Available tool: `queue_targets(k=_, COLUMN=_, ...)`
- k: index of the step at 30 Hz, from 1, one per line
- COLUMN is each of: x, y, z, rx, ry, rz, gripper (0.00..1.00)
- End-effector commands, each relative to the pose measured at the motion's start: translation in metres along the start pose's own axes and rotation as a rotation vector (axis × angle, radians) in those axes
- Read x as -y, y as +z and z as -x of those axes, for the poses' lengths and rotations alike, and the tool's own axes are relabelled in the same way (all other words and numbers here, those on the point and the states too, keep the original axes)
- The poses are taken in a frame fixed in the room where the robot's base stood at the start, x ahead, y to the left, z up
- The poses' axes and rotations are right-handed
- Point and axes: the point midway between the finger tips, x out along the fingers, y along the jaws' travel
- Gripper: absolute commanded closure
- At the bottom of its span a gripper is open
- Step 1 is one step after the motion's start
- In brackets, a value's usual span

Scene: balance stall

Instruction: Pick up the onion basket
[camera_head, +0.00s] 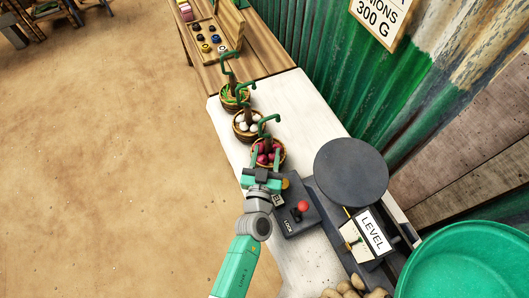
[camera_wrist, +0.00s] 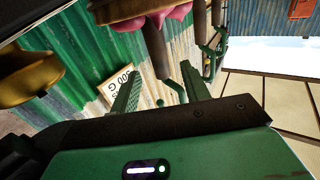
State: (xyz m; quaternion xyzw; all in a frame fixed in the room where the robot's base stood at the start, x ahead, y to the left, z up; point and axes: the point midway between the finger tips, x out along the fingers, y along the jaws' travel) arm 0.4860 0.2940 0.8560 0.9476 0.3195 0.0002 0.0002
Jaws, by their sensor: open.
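The onion basket (camera_head: 254,158) is a small brown basket of red-purple onions, the nearest of three on the white counter, with a green hooked handle (camera_head: 268,121) on an upright post. My gripper (camera_head: 267,158) is open and empty at its near side, partly covering it. In the wrist view, the basket's pink onions (camera_wrist: 168,18) and brown rim (camera_wrist: 118,14) show at the top. My open gripper's two green fingers (camera_wrist: 158,92) point toward the post (camera_wrist: 155,58) and its green hook. The hook appears between the fingers; I cannot tell its depth.
Baskets of white items (camera_head: 245,133) and greens (camera_head: 229,101) stand behind. A scale with a dark round plate (camera_head: 350,172) and a LEVEL card (camera_head: 370,232) is at right. A dark box with a red knob (camera_head: 303,207) lies close to my wrist. A green basin (camera_head: 470,265) is front right.

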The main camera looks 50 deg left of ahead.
Motion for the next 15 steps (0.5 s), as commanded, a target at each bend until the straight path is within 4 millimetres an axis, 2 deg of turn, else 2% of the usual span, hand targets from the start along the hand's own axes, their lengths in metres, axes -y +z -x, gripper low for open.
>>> queue_targets(k=2, x=0.0, y=0.002, z=-0.003, rx=0.0, ry=0.0, rz=0.0, gripper=0.54)
queue_targets(k=9, x=0.0, y=0.006, z=-0.043, rx=-0.002, ry=-0.001, rz=0.0, gripper=0.54)
queue_targets(k=15, x=-0.001, y=0.004, z=-0.052, rx=0.0, ry=-0.001, rz=0.0, gripper=0.54)
